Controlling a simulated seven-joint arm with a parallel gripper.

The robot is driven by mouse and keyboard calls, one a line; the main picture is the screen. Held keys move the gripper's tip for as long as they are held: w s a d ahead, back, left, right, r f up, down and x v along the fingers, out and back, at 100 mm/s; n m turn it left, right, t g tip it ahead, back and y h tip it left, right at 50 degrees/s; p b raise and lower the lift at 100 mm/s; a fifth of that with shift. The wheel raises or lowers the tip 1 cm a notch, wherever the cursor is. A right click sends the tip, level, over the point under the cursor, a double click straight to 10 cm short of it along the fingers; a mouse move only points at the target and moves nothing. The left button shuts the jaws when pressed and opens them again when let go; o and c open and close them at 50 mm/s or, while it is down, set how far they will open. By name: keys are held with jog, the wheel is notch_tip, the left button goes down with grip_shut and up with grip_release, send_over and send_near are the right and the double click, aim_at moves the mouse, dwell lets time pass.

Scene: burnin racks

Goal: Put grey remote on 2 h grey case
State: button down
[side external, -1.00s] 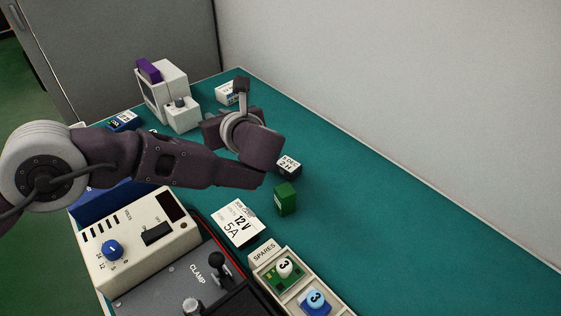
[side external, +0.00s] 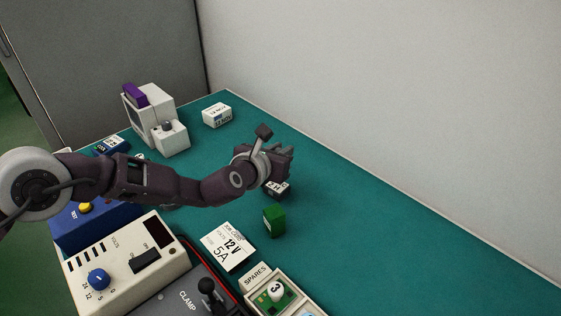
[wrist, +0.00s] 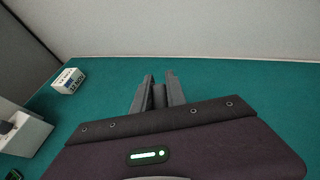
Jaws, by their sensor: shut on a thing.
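My gripper (side external: 284,163) is raised over the teal bench, close above and behind the dark case marked 2 H (side external: 277,189) in the side view. The case has a white label on top and is partly covered by my wrist. In the wrist view my gripper's two dark fingers (wrist: 158,92) are close together on a narrow dark grey piece (wrist: 159,97), which I take to be the grey remote. Little of it shows between the fingers. The 2 H case is not visible in the wrist view.
A green block (side external: 274,220) and a 12 V 5A card (side external: 228,247) lie nearer. A spares tray (side external: 262,285) and cream power supply (side external: 130,262) are in front. A white instrument (side external: 152,115) and white box (side external: 216,115) stand behind. The right bench is clear.

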jog(key=shift+f, duration=1.25)
jog(key=shift+f, duration=0.15)
jog(key=c, duration=1.3)
grip_release()
jog(key=shift+c, duration=0.2)
jog(key=shift+r, duration=0.2)
jog(key=v, duration=1.2)
